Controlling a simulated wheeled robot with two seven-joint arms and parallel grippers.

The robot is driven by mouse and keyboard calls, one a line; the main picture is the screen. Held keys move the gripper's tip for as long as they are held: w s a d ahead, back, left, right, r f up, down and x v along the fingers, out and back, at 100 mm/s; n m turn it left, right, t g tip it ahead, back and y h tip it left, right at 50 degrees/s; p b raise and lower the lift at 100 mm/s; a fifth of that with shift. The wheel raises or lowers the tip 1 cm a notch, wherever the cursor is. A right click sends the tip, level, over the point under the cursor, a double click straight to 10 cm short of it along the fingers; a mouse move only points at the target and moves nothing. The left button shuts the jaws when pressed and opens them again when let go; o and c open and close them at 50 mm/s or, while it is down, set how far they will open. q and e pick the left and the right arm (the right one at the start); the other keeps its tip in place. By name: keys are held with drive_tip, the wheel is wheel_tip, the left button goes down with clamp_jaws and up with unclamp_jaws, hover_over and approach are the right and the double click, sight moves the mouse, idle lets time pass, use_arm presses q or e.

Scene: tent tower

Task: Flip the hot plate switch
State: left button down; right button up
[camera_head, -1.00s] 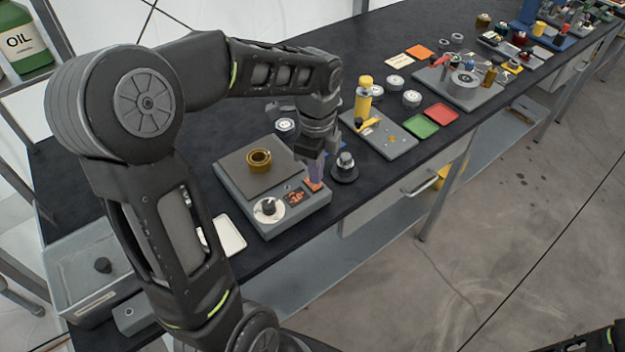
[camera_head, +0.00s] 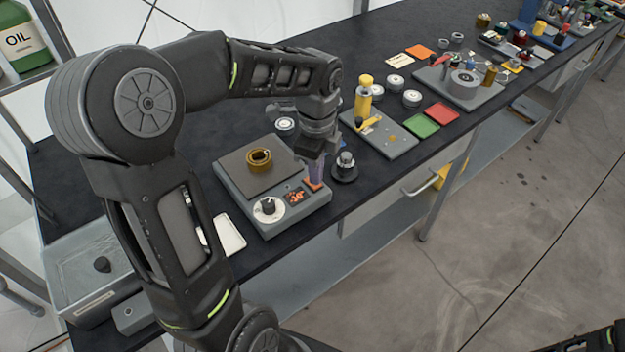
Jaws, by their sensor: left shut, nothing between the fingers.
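The grey hot plate (camera_head: 297,212) sits on the dark bench with a brass ring (camera_head: 258,160) on its top plate. Its front panel has a dark knob on a white dial (camera_head: 268,208) and a small dark panel with orange-red marks (camera_head: 295,196). An orange-red switch (camera_head: 313,184) is at the panel's right end. My left gripper (camera_head: 316,176) is shut and empty, pointing down with its fingertips at the switch. The fingers partly hide the switch, and I cannot tell whether they touch it. At the lower right corner only a dark piece of my own body shows; my right gripper is not seen.
A dark round-based device (camera_head: 345,168) stands close to the right of the gripper. Beyond it are a grey board with a yellow bottle (camera_head: 363,98), and green (camera_head: 421,126) and red (camera_head: 440,113) trays. A white tray (camera_head: 228,234) lies left of the hot plate.

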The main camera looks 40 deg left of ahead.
use_arm(q)
drive_tip(key=shift+f+b, duration=0.5)
drive_tip(key=shift+f, duration=0.25)
idle(0.3)
wheel_tip(320, 180, up, 7)
drive_tip(key=p, duration=0.6)
idle(0.7)
